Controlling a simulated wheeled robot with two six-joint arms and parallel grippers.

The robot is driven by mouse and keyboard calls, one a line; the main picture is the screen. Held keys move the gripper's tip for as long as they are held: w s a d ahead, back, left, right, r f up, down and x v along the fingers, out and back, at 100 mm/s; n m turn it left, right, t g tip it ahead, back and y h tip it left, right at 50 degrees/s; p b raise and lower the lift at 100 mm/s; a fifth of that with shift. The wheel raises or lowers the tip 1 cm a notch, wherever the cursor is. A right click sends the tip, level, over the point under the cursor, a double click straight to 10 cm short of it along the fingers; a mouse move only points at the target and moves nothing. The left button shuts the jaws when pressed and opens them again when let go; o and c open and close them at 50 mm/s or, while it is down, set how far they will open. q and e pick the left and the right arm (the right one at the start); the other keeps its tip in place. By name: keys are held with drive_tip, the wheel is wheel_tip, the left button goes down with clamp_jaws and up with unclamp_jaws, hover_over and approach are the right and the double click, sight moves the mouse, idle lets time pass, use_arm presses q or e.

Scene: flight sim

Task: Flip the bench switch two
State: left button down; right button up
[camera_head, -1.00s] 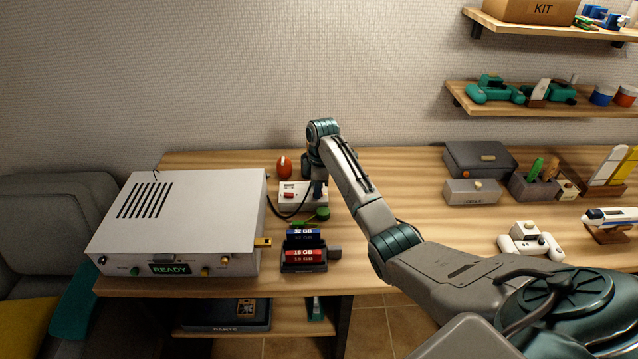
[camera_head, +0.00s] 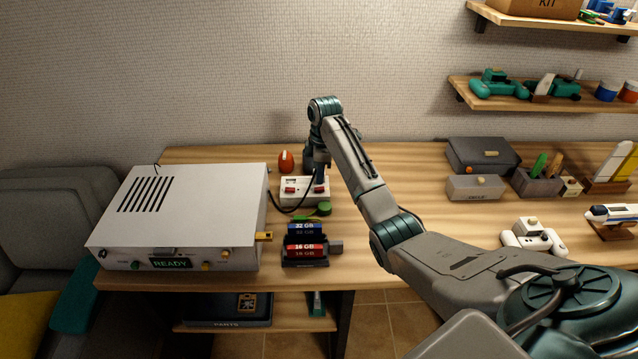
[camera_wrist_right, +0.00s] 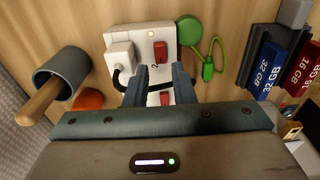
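The white bench switch box (camera_head: 304,198) lies on the table right of the large grey unit. It carries two red switches. In the right wrist view, the switch beside the mark "2" (camera_wrist_right: 160,52) shows just beyond my fingertips. The other red switch (camera_wrist_right: 165,97) shows between the fingers. My right gripper (camera_head: 319,180) points down over the box's right end in the head view. In the wrist view its two fingers (camera_wrist_right: 160,73) are apart with nothing held. Whether a fingertip touches the box is unclear. My left gripper is not in view.
A white plug (camera_wrist_right: 119,56) with a black cable sits in the box. A grey cup with a wooden handle (camera_wrist_right: 62,78) and a green round tag (camera_wrist_right: 188,30) are close by. A memory-module holder (camera_head: 305,261) stands in front. The table's middle is clear.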

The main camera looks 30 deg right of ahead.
sight(320, 187)
wheel_tip(320, 187, up, 7)
drive_tip(key=p, duration=0.2)
drive_tip(key=shift+s+d, duration=0.15)
drive_tip(key=shift+f, duration=0.2)
